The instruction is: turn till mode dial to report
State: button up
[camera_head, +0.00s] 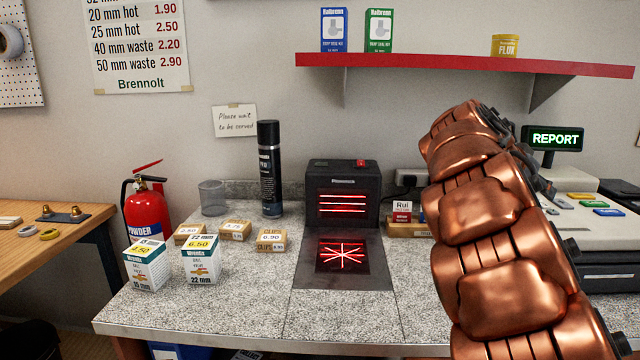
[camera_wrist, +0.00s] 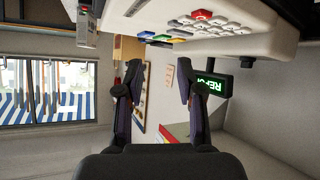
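The till (camera_head: 618,235) is at the right of the head view, partly hidden by my copper-coloured arm. Its display (camera_head: 553,139) reads REPORT in green letters. In the wrist view the till (camera_wrist: 240,42) fills the top, tilted by the camera, with pale keys and a red key. In the head view the gripper is hidden.
A scanner (camera_head: 343,190) stands mid-counter beside a black spray can (camera_head: 269,170). Boxed goods (camera_head: 201,262) sit at the counter's left. A red shelf (camera_head: 450,65) runs above. A fire extinguisher (camera_head: 147,212) is beyond the counter's left end. Bare counter (camera_head: 240,305) lies in front.

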jog(key=s+a+f+n+g+y, duration=0.2)
jog(key=s+a+f+n+y, duration=0.2)
jog(key=s+a+f, duration=0.75)
jog(key=s+a+f+n+g+y, duration=0.25)
jog(key=s+a+f+n, duration=0.35)
jog(key=s, duration=1)
jog(key=s+a+f+n+g+y, duration=0.2)
jog(key=s+a+f+y, duration=0.3)
jog(key=s+a+f, duration=0.55)
jog(key=s+d+r+p, duration=0.2)
jog(key=s+r+p, duration=0.1)
jog(key=r+p, duration=0.9)
jog(key=shift+s+d+r+t, duration=0.15)
jog(key=shift+s+r+t, duration=0.1)
jog(key=shift+r+t, duration=0.1)
